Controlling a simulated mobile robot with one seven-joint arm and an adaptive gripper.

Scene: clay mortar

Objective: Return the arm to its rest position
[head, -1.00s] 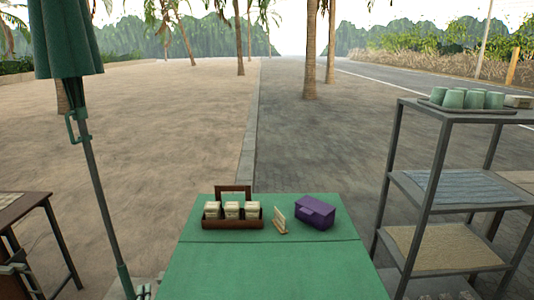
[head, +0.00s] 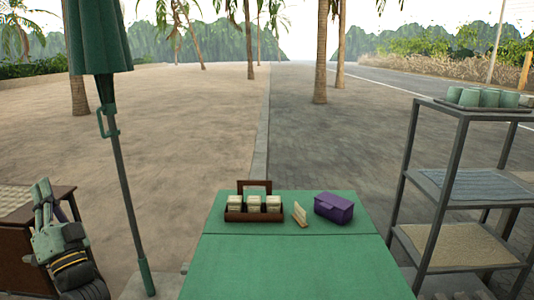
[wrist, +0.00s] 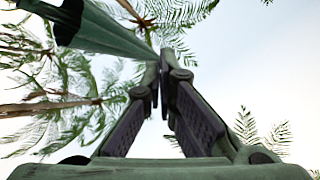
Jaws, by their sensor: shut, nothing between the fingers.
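My gripper (head: 43,195) stands at the lower left of the head view, pointing up, in front of a brown side table (head: 22,235). It is left of the closed green umbrella (head: 120,170) and well apart from the green table. In the wrist view my gripper (wrist: 168,55) points at the sky, its fingertips together with nothing between them. Palm fronds and the umbrella (wrist: 100,28) show behind it.
A green table (head: 290,265) holds a brown caddy (head: 254,217) with pale jars, a small card stand (head: 300,215) and a purple box (head: 334,207). A grey shelf rack (head: 445,195) with green cups (head: 482,97) stands right. Open sand lies beyond the umbrella.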

